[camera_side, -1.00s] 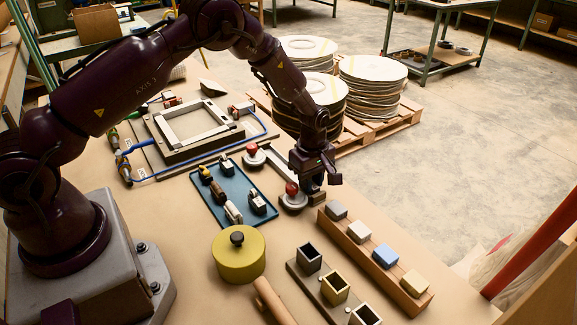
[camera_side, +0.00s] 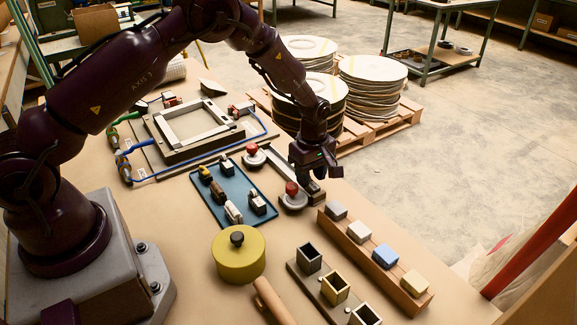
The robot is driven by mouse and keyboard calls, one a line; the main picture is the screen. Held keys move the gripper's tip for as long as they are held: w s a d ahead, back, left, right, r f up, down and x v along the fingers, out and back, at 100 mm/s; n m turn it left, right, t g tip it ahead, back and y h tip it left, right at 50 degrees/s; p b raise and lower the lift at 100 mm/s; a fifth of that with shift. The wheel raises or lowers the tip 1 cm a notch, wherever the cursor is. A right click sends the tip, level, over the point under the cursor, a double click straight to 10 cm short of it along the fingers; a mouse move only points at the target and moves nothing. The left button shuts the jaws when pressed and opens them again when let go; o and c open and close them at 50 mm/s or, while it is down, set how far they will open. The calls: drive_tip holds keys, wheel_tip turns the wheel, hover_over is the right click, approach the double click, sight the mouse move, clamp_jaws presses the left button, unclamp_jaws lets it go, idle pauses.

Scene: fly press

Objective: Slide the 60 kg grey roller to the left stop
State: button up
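A pale grey rail (camera_side: 283,169) runs between the blue tray and the concrete floor side of the bench. A small dark grey piece (camera_side: 317,193) sits at its near end, partly hidden by my gripper; I cannot tell whether it is the roller. Two round grey bases with red knobs stand beside the rail, one at the far end (camera_side: 254,156) and one at the near end (camera_side: 292,197). My gripper (camera_side: 316,172) is just above the near end, its fingers apart, with nothing visible held between them.
A blue tray (camera_side: 226,209) with several small pieces lies left of the rail. A wooden rack (camera_side: 340,233) with coloured blocks stands at the near right. A yellow lidded pot (camera_side: 238,258) and a row of open boxes (camera_side: 308,258) are nearer.

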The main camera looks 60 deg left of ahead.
drive_tip(key=shift+r, duration=2.6)
drive_tip(key=shift+s+m, duration=0.1)
drive_tip(key=shift+m, duration=0.5)
drive_tip(key=s+m, duration=0.1)
drive_tip(key=s+m+g, duration=0.1)
drive_tip(key=shift+s+f+m, duration=0.3)
drive_tip(key=shift+s+m, duration=0.1)
drive_tip(key=shift+s+d+r+m, duration=0.15)
drive_tip(key=shift+s+r+m, duration=0.65)
drive_tip(key=shift+r+m, duration=0.1)
drive_tip(key=s+d+r+m+t, duration=0.2)
drive_tip(key=s+r+m+t, duration=0.4)
drive_tip(key=s+r+m, duration=0.6)
drive_tip(key=s+r, duration=1.1)
drive_tip(key=r, duration=0.1)
drive_tip(key=shift+s+d+r+t, duration=0.15)
drive_tip(key=shift+d+r+t, duration=0.15)
drive_tip(key=shift+r, duration=0.1)
